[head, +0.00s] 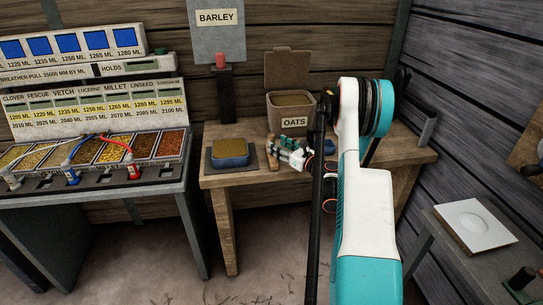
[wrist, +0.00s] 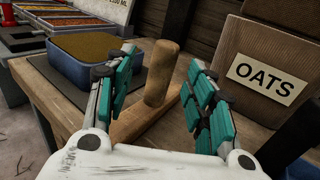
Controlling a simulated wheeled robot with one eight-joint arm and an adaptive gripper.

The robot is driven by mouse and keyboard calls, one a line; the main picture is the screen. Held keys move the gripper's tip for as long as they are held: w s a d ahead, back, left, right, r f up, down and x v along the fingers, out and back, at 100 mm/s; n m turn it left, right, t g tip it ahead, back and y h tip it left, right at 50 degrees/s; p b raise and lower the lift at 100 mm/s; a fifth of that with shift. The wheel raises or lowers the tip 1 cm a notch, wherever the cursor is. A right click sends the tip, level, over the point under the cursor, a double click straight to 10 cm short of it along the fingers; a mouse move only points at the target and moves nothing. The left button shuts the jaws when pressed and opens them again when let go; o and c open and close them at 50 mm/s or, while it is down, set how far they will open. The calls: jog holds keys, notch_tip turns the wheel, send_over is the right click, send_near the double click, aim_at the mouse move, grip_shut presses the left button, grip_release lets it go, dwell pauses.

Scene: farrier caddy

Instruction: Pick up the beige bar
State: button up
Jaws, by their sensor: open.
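The beige bar (wrist: 138,125) lies on the wooden table in the wrist view, with a thick upright wooden grip (wrist: 162,75) that seems to rise from it. Part of the bar is hidden behind my fingers and palm. In the head view only a small part of the wooden piece (head: 271,152) shows, left of my gripper (head: 287,154). My gripper (wrist: 162,62) is open and empty, its teal-padded fingers to either side of the upright grip in the wrist view. I cannot tell whether either finger touches it.
A blue tub (head: 230,152) of grain on a dark mat stands left of the bar. The OATS box (head: 292,122) stands close behind and right. A grain counter (head: 90,176) is at the left. A white plate (head: 474,224) sits on a side bench at the right.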

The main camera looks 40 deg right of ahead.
aim_at(274, 142)
jog(key=w, duration=0.1)
jog(key=w+b, duration=0.1)
jog(key=w, duration=0.1)
jog(key=w+b, duration=0.1)
jog(key=shift+w+d+f, duration=0.1)
jog(key=shift+w+f, duration=0.15)
jog(key=shift+w+r, duration=0.1)
jog(key=shift+w, duration=0.25)
grip_shut()
